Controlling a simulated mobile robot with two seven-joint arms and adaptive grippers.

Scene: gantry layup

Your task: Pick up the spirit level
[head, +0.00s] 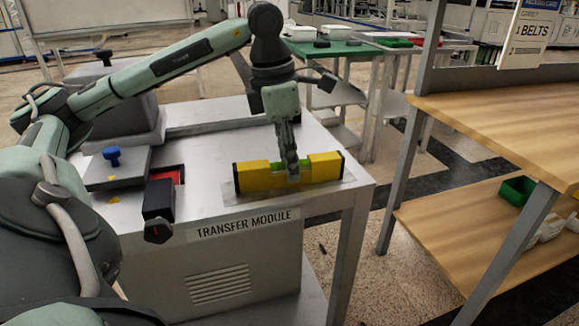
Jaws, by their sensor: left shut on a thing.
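The spirit level (258,177) is a yellow bar with dark end caps and a green vial at its middle. It stands lengthwise near the front right of the metal transfer module top (325,208), over a thin clear or grey plate. My left gripper (292,176) points straight down and is shut on the level's middle, covering part of the vial. I cannot tell whether the level touches the surface below it. My right gripper is not in view.
A black block with a knob (158,200) and a plate with a blue knob (112,156) are left of the level. A wooden shelf unit (500,125) stands at right, with a green bin (516,190) on its lower board. A green table (335,49) is behind.

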